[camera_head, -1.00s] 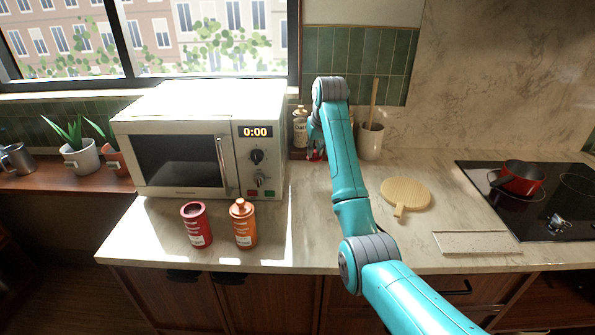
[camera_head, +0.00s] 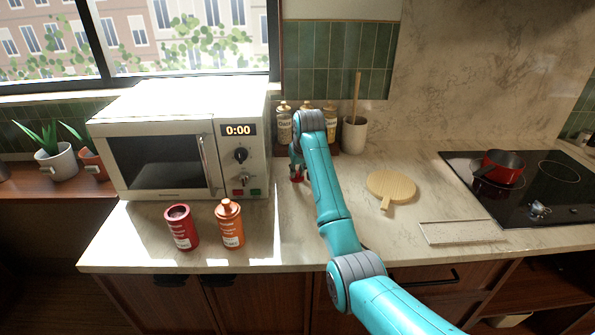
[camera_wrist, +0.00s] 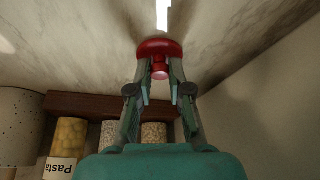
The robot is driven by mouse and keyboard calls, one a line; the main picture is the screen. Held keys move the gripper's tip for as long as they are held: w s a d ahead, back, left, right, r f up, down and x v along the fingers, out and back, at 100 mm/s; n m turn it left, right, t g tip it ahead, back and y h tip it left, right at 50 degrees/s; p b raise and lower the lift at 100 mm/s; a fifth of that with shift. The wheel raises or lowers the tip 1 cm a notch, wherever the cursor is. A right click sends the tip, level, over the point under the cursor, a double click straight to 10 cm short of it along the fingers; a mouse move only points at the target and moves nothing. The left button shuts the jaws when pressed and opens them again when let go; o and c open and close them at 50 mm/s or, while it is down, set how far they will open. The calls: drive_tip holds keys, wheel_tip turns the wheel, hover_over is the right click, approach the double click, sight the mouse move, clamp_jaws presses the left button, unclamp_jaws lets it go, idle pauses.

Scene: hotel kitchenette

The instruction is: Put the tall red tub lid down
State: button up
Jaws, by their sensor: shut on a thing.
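The red lid (camera_wrist: 158,49) is round with a small knob, and my gripper (camera_wrist: 160,72) is shut on that knob in the wrist view. In the head view the lid (camera_head: 297,175) is partly hidden by my gripper (camera_head: 297,166), over the counter just right of the microwave. The lid is at or close to the counter top; I cannot tell whether it touches. The tall red tub (camera_head: 181,229) stands upright with its top open, in front of the microwave.
An orange tub (camera_head: 229,226) with its lid on stands beside the red tub. The microwave (camera_head: 180,145) is left of my gripper. Jars (camera_head: 284,125) and a utensil crock (camera_head: 354,136) stand behind. A round board (camera_head: 391,186) lies to the right. Counter in front of my gripper is clear.

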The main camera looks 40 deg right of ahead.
drive_tip(key=shift+f, duration=0.1)
drive_tip(key=o, duration=0.8)
drive_tip(key=shift+c, duration=0.2)
drive_tip(key=v, duration=1.2)
drive_tip(key=shift+s+a, duration=0.1)
drive_tip(key=shift+s, duration=0.05)
